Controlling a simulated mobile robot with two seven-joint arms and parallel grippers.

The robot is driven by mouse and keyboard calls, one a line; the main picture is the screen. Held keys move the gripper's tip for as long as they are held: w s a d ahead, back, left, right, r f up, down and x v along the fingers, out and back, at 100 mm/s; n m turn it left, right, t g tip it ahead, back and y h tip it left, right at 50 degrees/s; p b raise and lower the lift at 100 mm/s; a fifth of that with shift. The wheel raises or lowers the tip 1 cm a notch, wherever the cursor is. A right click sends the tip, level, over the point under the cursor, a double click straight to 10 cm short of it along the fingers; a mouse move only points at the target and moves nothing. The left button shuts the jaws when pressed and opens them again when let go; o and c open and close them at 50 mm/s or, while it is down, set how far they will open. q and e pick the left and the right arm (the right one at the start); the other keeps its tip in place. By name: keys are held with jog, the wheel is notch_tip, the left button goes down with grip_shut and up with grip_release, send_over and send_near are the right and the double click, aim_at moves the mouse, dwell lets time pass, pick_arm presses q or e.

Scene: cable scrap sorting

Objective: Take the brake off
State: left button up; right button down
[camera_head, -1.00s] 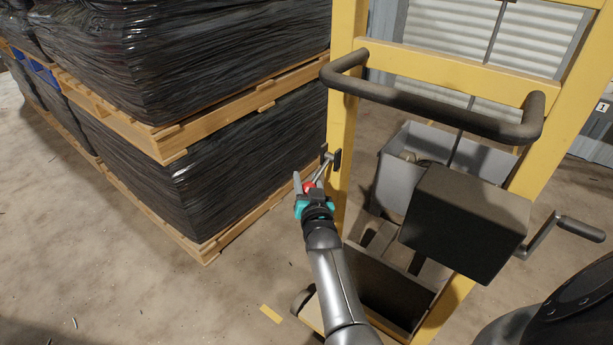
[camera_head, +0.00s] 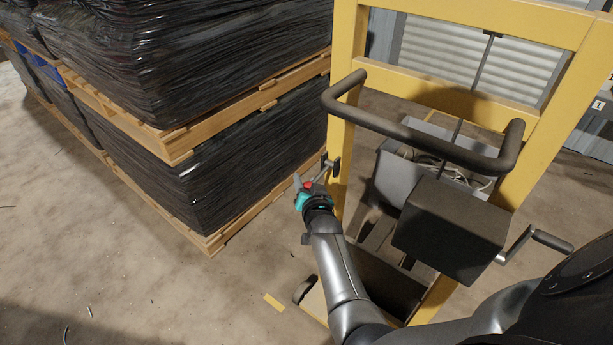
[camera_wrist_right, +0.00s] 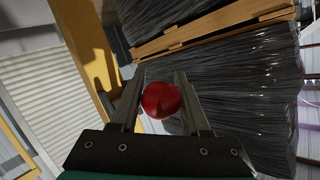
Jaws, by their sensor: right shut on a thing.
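The brake lever (camera_head: 331,164) is a short metal lever on the left yellow post of a yellow-framed lifting cart (camera_head: 345,120). Its red ball knob (camera_head: 308,185) sits at my right gripper. My right gripper (camera_head: 304,186), with teal trim, is shut on the red knob. In the right wrist view the red knob (camera_wrist_right: 161,100) lies between the two fingers (camera_wrist_right: 158,95). Part of the lever is hidden behind the gripper. My left gripper is not in view.
The cart has a dark push bar (camera_head: 430,133), a black box (camera_head: 452,228) with a crank (camera_head: 535,240), and a grey bin (camera_head: 402,180) holding cables. Black-wrapped pallet stacks (camera_head: 230,150) stand close on the left. Open concrete floor (camera_head: 120,270) lies at the lower left.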

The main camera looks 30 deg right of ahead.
pick_arm(q)
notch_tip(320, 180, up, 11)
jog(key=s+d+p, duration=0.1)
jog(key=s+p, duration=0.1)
jog(key=p, duration=0.8)
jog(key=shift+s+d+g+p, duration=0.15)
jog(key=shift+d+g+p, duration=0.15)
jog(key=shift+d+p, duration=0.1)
pick_arm(e)
jog(key=shift+w+d+r+m+g+y, duration=0.1)
jog(key=shift+r+m+g+y, duration=0.45)
jog(key=shift+r, duration=0.4)
jog(key=shift+w+d+r+m+g+y, duration=0.15)
jog(key=shift+r+m+g+y, duration=0.4)
jog(key=shift+r, duration=0.35)
jog(key=shift+w+d+r+m+g+y, duration=0.1)
jog(key=shift+r+m+g+y, duration=0.4)
jog(key=shift+r, duration=0.45)
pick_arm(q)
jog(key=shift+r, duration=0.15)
pick_arm(e)
jog(key=shift+r, duration=0.1)
jog(key=shift+d, duration=0.1)
jog(key=c, duration=0.5)
grip_release()
jog(key=shift+s+r, duration=0.1)
jog(key=shift+o, duration=0.6)
jog(key=shift+f, duration=0.2)
jog(key=shift+s, duration=0.1)
